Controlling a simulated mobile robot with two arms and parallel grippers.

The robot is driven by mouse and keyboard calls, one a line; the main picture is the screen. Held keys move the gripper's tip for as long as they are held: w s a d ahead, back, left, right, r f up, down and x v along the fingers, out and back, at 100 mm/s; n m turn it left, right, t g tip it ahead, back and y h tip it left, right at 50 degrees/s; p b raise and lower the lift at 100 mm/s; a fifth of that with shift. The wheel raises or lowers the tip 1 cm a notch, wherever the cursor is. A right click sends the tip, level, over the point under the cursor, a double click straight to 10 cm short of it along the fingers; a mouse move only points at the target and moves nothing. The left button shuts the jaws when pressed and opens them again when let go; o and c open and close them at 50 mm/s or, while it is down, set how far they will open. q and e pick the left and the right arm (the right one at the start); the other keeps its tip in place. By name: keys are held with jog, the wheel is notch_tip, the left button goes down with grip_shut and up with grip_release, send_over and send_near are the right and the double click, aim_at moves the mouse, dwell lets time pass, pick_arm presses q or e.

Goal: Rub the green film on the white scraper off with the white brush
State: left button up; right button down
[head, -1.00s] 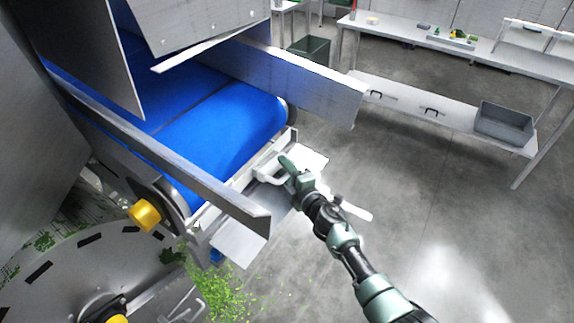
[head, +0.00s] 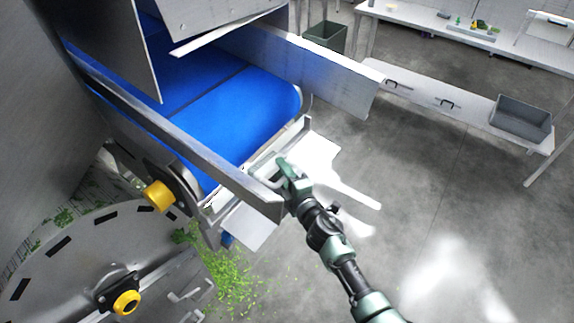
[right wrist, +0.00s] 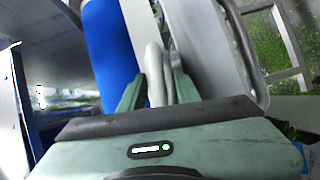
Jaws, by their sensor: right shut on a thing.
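My right gripper (head: 288,172) is at the near end of the blue conveyor belt, shut on a pale looped handle (head: 265,176). In the right wrist view the handle (right wrist: 154,75) stands between the green fingertips. I cannot tell whether it belongs to the white scraper or is part of the white brush. A pale strip (right wrist: 141,30) runs beside the belt in that view. No green film can be made out on the pale parts. Neither brush bristles nor a separate brush can be clearly identified. My left gripper is not in view.
The blue belt (head: 245,110) has metal side guards (head: 320,72), and a pale plate (head: 319,146) lies by its end. A yellow knob (head: 158,196) sticks out at left. Green scraps (head: 228,275) litter the floor by a round metal drum (head: 70,265). Floor at right is clear.

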jog(key=shift+s+a, duration=0.2)
jog(key=shift+s+d+p, duration=0.35)
jog(key=shift+s+d, duration=0.3)
jog(key=shift+d, duration=0.3)
jog(key=shift+s+d+p, duration=0.3)
jog(key=shift+s+d, duration=0.35)
jog(key=shift+d, duration=0.3)
jog(key=shift+s+d, duration=0.45)
jog(key=shift+d, duration=0.15)
jog(key=shift+s+d+p, duration=0.2)
jog(key=shift+s+d, duration=0.25)
jog(key=shift+d, duration=0.2)
jog(key=shift+s+d+p, duration=0.15)
jog(key=shift+s+d, duration=0.25)
jog(key=shift+d, duration=0.2)
